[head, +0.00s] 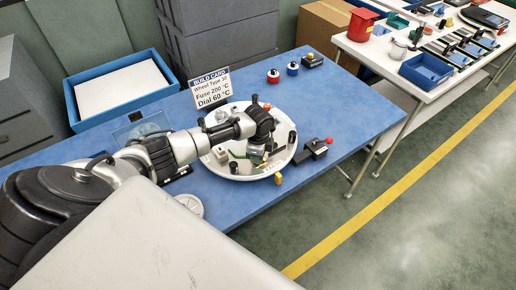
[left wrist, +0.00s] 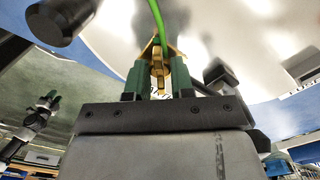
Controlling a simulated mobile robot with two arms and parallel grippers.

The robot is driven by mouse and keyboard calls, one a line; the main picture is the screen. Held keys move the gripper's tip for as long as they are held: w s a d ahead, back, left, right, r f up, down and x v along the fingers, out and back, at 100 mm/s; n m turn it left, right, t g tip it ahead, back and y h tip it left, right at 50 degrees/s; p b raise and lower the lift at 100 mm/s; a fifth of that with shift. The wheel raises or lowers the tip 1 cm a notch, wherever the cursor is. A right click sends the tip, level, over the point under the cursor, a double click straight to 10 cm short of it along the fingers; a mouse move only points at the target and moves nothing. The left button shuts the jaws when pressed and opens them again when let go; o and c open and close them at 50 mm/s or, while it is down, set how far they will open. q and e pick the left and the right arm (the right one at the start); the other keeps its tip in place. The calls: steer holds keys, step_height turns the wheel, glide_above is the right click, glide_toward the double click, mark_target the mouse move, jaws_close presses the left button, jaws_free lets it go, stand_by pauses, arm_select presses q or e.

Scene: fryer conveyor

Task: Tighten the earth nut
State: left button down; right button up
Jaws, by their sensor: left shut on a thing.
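My left gripper (head: 257,158) reaches down over the white round plate (head: 244,108) on the blue table. In the left wrist view its green fingers (left wrist: 157,82) are shut on a brass-coloured piece, which looks like the earth nut (left wrist: 158,72). A green wire (left wrist: 157,18) runs up from beside the brass piece. In the head view the nut is hidden under the gripper. What looks like my right gripper (left wrist: 46,104) shows small at the left of the wrist view; its jaws are too small to read.
A build card (head: 211,89) stands behind the plate, near a blue tray (head: 78,112). Red and blue knobs (head: 273,76) stand behind the plate. A black block with a red button (head: 317,148) and a yellow piece (head: 278,179) are beside it. The table's right end is clear.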

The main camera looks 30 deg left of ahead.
arm_select(q)
steer(key=shift+r+m, duration=0.1)
steer(key=shift+m, duration=0.4)
steer(key=c, duration=1)
jaws_free()
steer(key=shift+o, duration=0.2)
step_height(320, 180, up, 11)
steer(key=b, duration=0.1)
steer(key=shift+b, duration=0.35)
